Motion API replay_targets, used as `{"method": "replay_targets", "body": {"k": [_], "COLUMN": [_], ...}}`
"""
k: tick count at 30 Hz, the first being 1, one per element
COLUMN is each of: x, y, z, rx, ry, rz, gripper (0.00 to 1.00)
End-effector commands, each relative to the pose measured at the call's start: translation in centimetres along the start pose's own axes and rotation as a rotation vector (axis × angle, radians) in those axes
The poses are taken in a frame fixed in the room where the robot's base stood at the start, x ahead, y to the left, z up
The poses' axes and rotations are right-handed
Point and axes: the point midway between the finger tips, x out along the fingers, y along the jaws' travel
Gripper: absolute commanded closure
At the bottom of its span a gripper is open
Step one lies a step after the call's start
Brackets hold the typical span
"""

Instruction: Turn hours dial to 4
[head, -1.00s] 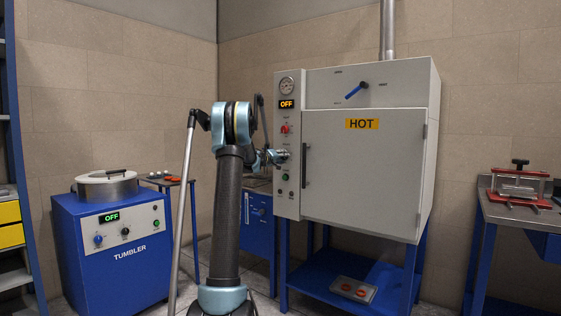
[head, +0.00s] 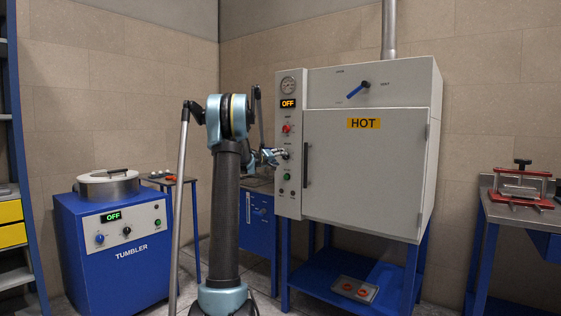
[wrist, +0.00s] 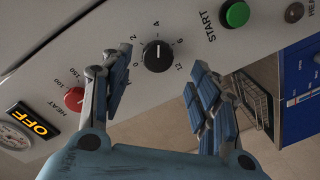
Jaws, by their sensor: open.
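The hours dial (wrist: 157,56) is a black knob on the grey control panel, with numbers around it. It has a pale mark on its upper side in the wrist view, which looks turned toward the 4. In the head view the dial (head: 285,155) is small and its setting cannot be read. My gripper (wrist: 160,72) is open, with one blue-padded finger on each side of the dial in the picture. No finger visibly touches the dial. In the head view my gripper (head: 271,156) is just left of the panel.
A red heat knob (wrist: 74,98) and an OFF display (wrist: 33,121) lie to one side of the dial, and a green start button (wrist: 235,14) to the other. The oven door (head: 365,170) reads HOT. A blue tumbler (head: 115,245) stands at left.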

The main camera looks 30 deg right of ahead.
Motion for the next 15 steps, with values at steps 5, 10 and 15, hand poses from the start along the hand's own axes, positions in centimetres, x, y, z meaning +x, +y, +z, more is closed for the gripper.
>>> {"method": "replay_targets", "body": {"k": [5,10,15], "x": [-3.5,-5.8,-6.8], "y": [-0.1,-0.1,-0.1], "z": [0.0,0.0,0.0], "rx": [0.000,-0.001,-0.001], "ry": [0.001,0.002,0.000], "rz": [-0.001,-0.002,0.000], "gripper": [0.44,0.44,0.44]}}
